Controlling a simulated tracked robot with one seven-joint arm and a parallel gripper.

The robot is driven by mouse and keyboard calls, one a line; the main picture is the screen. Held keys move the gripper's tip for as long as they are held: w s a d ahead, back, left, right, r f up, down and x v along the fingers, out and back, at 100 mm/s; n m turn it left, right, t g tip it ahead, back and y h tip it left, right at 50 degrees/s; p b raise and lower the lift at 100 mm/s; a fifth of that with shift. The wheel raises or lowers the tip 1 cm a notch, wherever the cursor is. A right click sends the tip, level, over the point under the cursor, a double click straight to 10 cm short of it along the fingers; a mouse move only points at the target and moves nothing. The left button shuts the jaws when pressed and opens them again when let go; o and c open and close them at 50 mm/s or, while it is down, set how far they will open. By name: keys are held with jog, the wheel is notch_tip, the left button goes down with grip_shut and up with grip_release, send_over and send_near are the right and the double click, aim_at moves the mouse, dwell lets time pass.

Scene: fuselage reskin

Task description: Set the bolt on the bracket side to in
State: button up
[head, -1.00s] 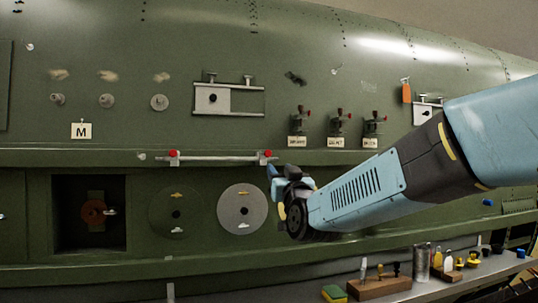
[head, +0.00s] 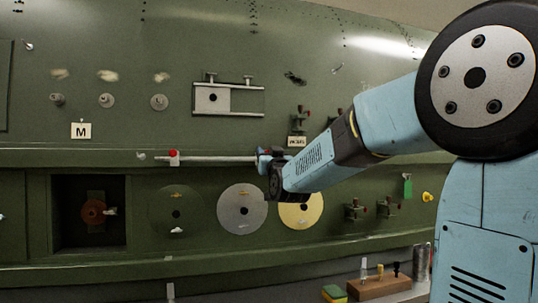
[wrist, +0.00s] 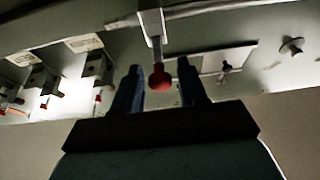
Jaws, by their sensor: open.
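A pale horizontal bar (head: 215,158) runs along the ledge of the green fuselage. A red-knobbed bolt (head: 174,157) is at its left end. A second red-knobbed bolt (wrist: 159,77) shows in the wrist view at the bar's other end; in the head view my gripper hides it. My gripper (head: 262,158) is open at the bar's right end. In the wrist view my gripper (wrist: 160,80) has one finger on each side of the red knob, with gaps showing on both sides. A bracket (head: 213,98) with a white plate sits on the skin above the bar.
My arm covers the right part of the head view. Labelled red-handled clamps (head: 299,118) stand above right of my gripper. A grey disc (head: 241,210) and a yellow disc (head: 301,211) lie below the bar. A wooden block (head: 379,287) stands on the bench.

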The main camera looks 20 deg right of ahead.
jog(key=shift+c, duration=0.2)
grip_shut()
dwell(0.3)
